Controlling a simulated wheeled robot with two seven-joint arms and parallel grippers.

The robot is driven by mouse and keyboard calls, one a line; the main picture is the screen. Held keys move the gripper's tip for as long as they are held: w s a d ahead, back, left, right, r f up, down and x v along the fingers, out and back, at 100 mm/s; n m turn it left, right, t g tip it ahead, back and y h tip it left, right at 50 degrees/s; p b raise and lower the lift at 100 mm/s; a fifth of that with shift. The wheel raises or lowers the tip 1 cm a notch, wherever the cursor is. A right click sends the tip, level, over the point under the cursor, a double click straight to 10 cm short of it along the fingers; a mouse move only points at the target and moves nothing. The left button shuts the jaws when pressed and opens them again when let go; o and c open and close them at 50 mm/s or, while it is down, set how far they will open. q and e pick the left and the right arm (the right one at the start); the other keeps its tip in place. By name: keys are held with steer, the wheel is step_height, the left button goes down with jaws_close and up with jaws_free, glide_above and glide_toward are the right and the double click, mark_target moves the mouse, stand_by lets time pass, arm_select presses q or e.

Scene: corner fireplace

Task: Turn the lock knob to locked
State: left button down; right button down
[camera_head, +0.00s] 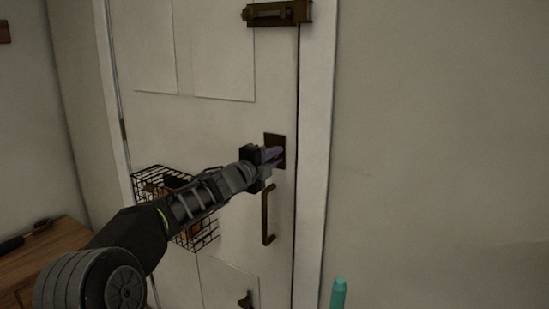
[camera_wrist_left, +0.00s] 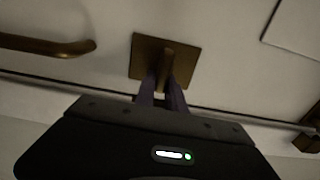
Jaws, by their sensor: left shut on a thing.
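The white door (camera_head: 225,125) carries a dark brown square lock plate (camera_head: 274,138) near its right edge. In the left wrist view the plate (camera_wrist_left: 141,52) shows at the top middle, with the brown lock knob (camera_wrist_left: 166,66) standing out from it. My left gripper (camera_head: 277,155) reaches in from the left at the plate. In the left wrist view its purple-grey fingers (camera_wrist_left: 163,92) are on both sides of the knob and shut on it. The fingers hide part of the knob. Whether it stands at locked cannot be told. My right gripper is not in view.
A brown pull handle (camera_head: 267,215) is just below the plate, and a brass bolt (camera_head: 277,13) is above it. A black wire basket (camera_head: 205,228) hangs on the door behind my left arm. A wooden table (camera_head: 45,255) stands at the lower left. Bare wall (camera_head: 440,130) is at the right.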

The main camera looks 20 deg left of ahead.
arm_select(q)
steer(key=c, duration=1.4)
jaws_free()
steer(key=s+a+b, duration=0.1)
steer(key=s, duration=0.6)
steer(key=shift+s, duration=0.4)
steer(key=shift+f, duration=0.1)
